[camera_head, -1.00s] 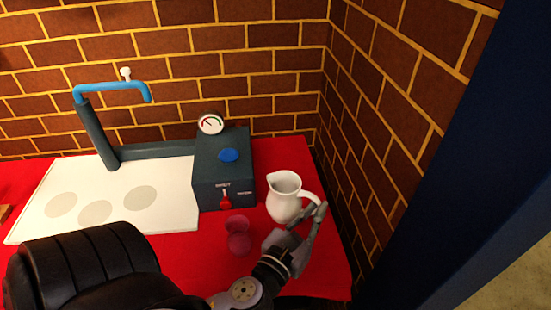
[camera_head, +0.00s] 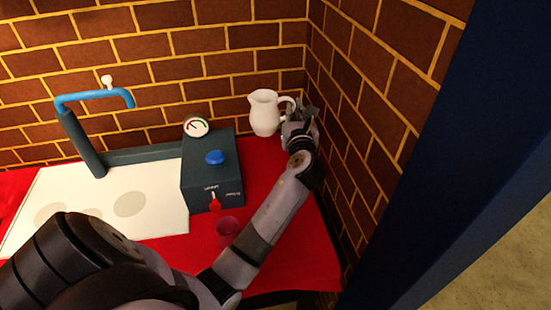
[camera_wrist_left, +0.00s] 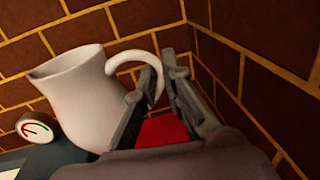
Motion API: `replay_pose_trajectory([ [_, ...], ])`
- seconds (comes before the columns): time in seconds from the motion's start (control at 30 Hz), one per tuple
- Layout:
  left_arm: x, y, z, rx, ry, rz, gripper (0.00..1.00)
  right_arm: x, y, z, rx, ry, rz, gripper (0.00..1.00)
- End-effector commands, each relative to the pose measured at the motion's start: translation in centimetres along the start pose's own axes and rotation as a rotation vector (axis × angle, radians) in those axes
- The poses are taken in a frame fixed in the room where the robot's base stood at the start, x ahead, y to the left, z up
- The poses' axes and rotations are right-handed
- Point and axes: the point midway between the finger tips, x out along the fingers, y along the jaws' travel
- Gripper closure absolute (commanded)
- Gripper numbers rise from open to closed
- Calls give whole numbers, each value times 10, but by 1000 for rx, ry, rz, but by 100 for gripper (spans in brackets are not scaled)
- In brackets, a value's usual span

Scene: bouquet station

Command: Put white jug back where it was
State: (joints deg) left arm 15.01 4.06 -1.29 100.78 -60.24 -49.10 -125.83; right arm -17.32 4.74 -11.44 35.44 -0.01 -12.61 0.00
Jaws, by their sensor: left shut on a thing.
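The white jug (camera_head: 264,114) is upright near the back right corner, with its handle to the right. My left gripper (camera_head: 300,114) reaches it from the right. In the left wrist view the gripper (camera_wrist_left: 162,82) is shut on the handle of the jug (camera_wrist_left: 85,98), whose spout points left. The jug appears to be raised above the red-covered table (camera_head: 290,240), but its exact height is hard to tell. My right gripper is not in view.
A dark box (camera_head: 208,176) with a gauge (camera_head: 196,127), blue knob and red tap stands left of my arm. A white board (camera_head: 150,215) lies left. Brick walls close the back and right.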

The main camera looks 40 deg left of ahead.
Motion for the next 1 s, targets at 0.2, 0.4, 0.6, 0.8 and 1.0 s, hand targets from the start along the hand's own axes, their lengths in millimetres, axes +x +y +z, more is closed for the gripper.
replay_pose_trajectory([
  [0.2,0,0,-57,6,3,-1,100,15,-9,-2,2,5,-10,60],
  [0.4,0,-1,-108,5,1,-1,100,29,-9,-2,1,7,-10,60],
  [0.6,0,-2,-141,4,-1,-2,100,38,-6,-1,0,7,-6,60],
  [0.8,0,-2,-155,3,-1,-2,100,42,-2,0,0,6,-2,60],
  [1.0,1,-2,-184,4,-1,-1,100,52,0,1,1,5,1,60],
])
